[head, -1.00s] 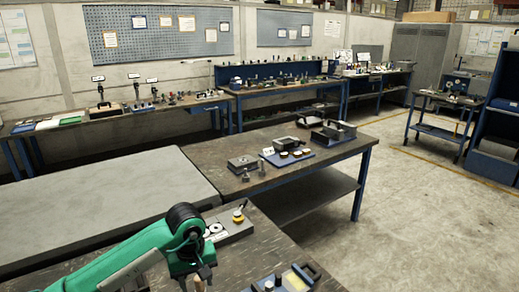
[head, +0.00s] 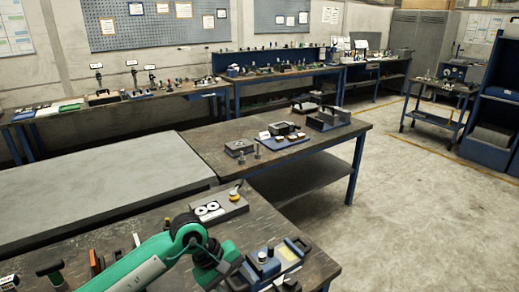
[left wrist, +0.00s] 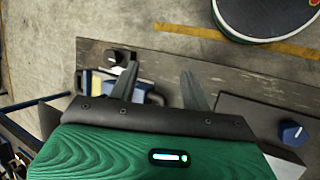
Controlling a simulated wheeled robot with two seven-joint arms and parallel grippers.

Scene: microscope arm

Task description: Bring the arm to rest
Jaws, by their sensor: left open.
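My left gripper (left wrist: 158,72) is open in the left wrist view, with two dark fingers apart and nothing seen between them. In the head view my green left arm reaches in from the bottom left, and its dark end hangs low over the near bench, close to a blue device with a yellow panel (head: 289,251). This blue device seems to show behind the left finger in the left wrist view (left wrist: 97,83). I cannot clearly make out a microscope arm in either view. My right gripper is out of view.
A grey block with two white discs and a yellow knob (head: 218,208) stands behind my arm on the near bench (head: 165,219). Small tools (head: 95,262) lie at the left. A blue knob (left wrist: 292,132) is right of the fingers. The pale bench top (head: 100,195) is bare.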

